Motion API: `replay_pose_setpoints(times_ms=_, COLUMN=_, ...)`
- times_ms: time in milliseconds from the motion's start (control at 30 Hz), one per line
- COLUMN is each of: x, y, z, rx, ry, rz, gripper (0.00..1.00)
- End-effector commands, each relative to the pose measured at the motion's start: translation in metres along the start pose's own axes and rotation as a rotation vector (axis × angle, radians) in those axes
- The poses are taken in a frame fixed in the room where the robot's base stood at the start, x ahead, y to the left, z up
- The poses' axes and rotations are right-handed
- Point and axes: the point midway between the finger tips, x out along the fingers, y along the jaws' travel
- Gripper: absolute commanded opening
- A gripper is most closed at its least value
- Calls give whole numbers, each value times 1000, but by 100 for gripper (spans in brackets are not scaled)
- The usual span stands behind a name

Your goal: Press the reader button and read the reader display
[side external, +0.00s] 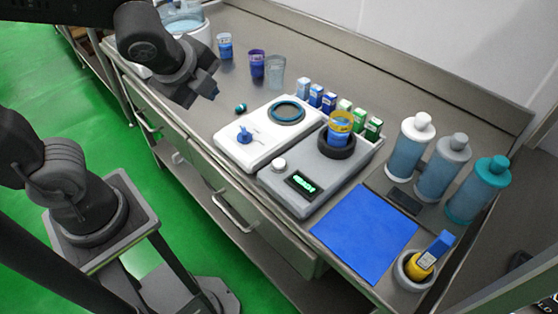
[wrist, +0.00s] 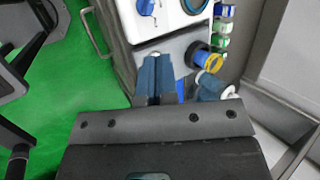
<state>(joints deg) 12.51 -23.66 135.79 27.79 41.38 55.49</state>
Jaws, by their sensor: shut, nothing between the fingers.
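The grey reader (side external: 275,180) stands on the steel bench. Its pale round button (side external: 279,164) is at the left corner, beside a dark display (side external: 304,186) with lit green characters too small to read surely. A yellow-rimmed cup with blue on it (side external: 340,127) sits upright in the reader's dark ring. My gripper (side external: 213,92) is shut and empty, raised left of the reader and apart from it. In the wrist view my shut fingers (wrist: 158,62) point toward the reader (wrist: 177,46) and hide its display; a pale button edge shows at their tips.
A white device (side external: 250,147) with a blue knob and a ring stands left of the reader. Small cartons (side external: 330,103) line up behind. Cups, several bottles (side external: 448,166), a blue mat (side external: 365,232) and a round holder (side external: 408,275) with a yellow-blue tool share the bench.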

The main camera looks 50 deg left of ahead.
Motion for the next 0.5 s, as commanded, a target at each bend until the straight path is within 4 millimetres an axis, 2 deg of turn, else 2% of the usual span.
replay_pose_setpoints(times_ms=100, x=16, y=-11, z=-15, rx=406, ry=-20, rz=-39, gripper=0)
replay_pose_setpoints(times_ms=267, x=35, y=-24, z=-38, rx=954, ry=-53, rz=-97, gripper=0)
replay_pose_setpoints(times_ms=500, x=62, y=-35, z=-82, rx=1730, ry=-116, rz=-188, gripper=0)
